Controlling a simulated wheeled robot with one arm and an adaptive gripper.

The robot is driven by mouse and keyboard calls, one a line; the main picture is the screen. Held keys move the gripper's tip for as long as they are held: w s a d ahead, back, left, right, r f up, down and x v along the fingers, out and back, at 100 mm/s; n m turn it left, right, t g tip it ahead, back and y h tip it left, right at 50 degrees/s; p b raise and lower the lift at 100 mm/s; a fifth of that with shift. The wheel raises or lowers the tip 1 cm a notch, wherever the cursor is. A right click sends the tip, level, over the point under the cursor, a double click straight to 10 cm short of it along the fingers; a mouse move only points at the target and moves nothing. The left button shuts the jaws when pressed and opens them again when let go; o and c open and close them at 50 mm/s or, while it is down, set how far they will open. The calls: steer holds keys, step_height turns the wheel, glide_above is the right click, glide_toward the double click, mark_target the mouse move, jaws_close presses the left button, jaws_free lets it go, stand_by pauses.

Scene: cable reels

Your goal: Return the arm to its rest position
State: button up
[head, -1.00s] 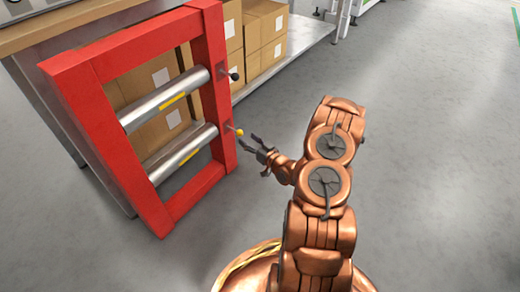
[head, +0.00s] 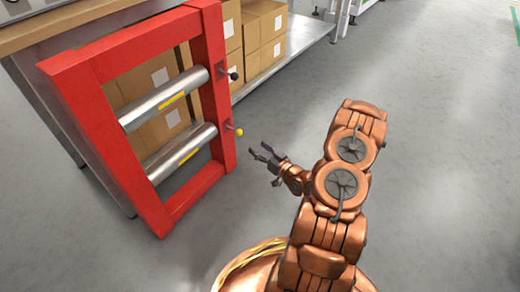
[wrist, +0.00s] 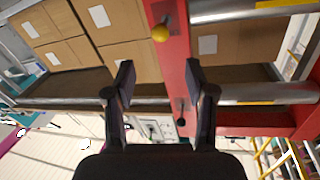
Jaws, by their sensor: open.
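My gripper (head: 263,152) is open and empty at the middle of the head view, to the right of the red frame (head: 215,110) and clear of it. My copper arm is folded behind it. In the wrist view my gripper (wrist: 158,85) shows two dark fingers spread apart, with the red frame (wrist: 172,60) seen beyond them. A yellow-knobbed pin (head: 239,132) and a black-knobbed pin (head: 234,76) stick out from the frame's right post. The yellow knob (wrist: 161,32) and the black knob (wrist: 182,122) also show in the wrist view.
Two metal rollers (head: 180,152) with yellow labels span the red frame. Cardboard boxes (head: 263,35) stand on a metal shelf (head: 300,45) behind it. A workbench top (head: 70,28) is at the upper left. The grey floor (head: 440,130) on the right is clear.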

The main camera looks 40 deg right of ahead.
steer(key=shift+r, duration=0.1)
steer(key=w+a+r+n+g+p, duration=0.1)
steer(key=w+r+n+g+p, duration=0.3)
steer(key=r+p, duration=0.4)
steer(key=s+a+r+g+h+p, duration=0.1)
steer(key=s+r+g+p, duration=0.15)
steer(key=r+p, duration=0.45)
steer(key=s+a+r+m+g+h+p, duration=0.1)
steer(key=s+r+g+p, duration=0.15)
steer(key=r, duration=0.85)
steer(key=s+a+r+g+h+p, duration=0.1)
steer(key=a+r+g+h+p, duration=0.15)
steer(key=r+p, duration=0.5)
steer(key=s+a+r+g+y+p, duration=0.1)
steer(key=s+a+r+g+p, duration=0.1)
steer(key=s+a+r+p, duration=0.4)
steer(key=s+a+r+m+g+p, duration=0.1)
steer(key=s+a+r+g+p, duration=0.2)
steer(key=s+r, duration=1.3)
steer(key=s+a+r+m+g+y+p, duration=0.1)
steer(key=s+a+r+g+p, duration=0.2)
steer(key=s+a+r+p, duration=0.6)
step_height(320, 180, up, 5)
steer(key=shift+s+a+f+y, duration=0.15)
steer(key=shift+s+a+y, duration=0.2)
steer(key=shift+s+a, duration=0.55)
